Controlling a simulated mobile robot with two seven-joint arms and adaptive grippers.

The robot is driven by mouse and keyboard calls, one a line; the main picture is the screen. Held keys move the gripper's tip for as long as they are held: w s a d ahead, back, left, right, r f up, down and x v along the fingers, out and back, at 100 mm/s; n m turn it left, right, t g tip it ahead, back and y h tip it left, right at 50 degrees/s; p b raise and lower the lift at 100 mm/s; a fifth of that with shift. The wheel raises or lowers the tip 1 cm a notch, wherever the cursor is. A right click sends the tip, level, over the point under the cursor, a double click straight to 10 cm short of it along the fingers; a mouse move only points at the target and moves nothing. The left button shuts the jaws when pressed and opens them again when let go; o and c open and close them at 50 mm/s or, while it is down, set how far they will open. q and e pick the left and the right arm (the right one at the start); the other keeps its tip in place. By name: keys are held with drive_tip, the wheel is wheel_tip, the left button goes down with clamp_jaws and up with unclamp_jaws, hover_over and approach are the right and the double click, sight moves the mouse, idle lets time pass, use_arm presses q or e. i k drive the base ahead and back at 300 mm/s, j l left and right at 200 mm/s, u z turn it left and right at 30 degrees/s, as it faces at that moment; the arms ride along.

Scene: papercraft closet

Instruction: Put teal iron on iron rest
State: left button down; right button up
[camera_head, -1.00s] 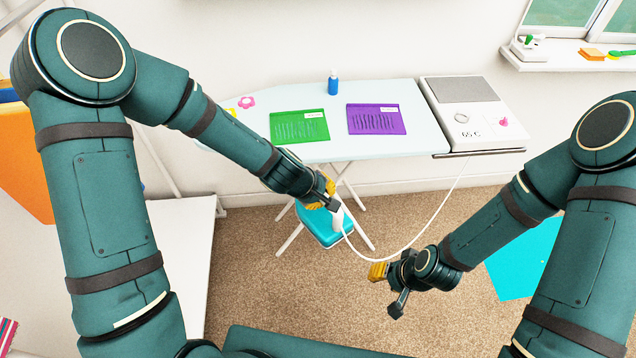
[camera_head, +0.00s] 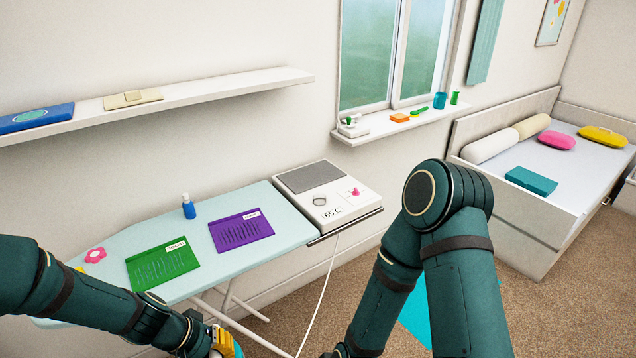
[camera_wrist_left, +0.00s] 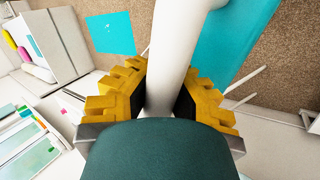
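The teal iron (camera_wrist_left: 232,38) shows in the left wrist view, with its white handle (camera_wrist_left: 172,60) between the yellow fingers of my left gripper (camera_wrist_left: 170,88). The fingers are shut on the handle from both sides. The iron rest, a grey plate (camera_head: 314,177), is bare on top of the white station (camera_head: 340,210) at the board's right end. My right gripper is out of frame below.
The pale blue ironing board (camera_head: 205,270) holds a green folded cloth (camera_head: 162,264), a purple one (camera_head: 241,231) and a blue bottle (camera_head: 188,207). A white cord (camera_head: 318,295) hangs from the station. A windowsill (camera_head: 385,127) and a bed (camera_head: 520,215) stand to the right.

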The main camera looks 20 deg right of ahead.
sight(311, 175)
drive_tip(key=i+l+z, duration=0.2)
drive_tip(key=l+z, duration=0.15)
drive_tip(key=z, duration=0.15)
drive_tip(key=i+l+z, duration=0.25)
drive_tip(key=z, duration=0.2)
drive_tip(key=i+l+z, duration=0.25)
drive_tip(key=z, duration=0.25)
drive_tip(key=i+l, duration=0.15)
drive_tip(key=i, duration=0.3)
drive_tip(key=i+l, duration=0.1)
drive_tip(key=i, duration=0.4)
drive_tip(key=i+l+u, duration=0.15)
drive_tip(key=i+u, duration=0.3)
drive_tip(key=i+l+u, duration=0.2)
drive_tip(key=u, duration=0.3)
drive_tip(key=i+l+u, duration=0.2)
drive_tip(key=l+u, duration=0.25)
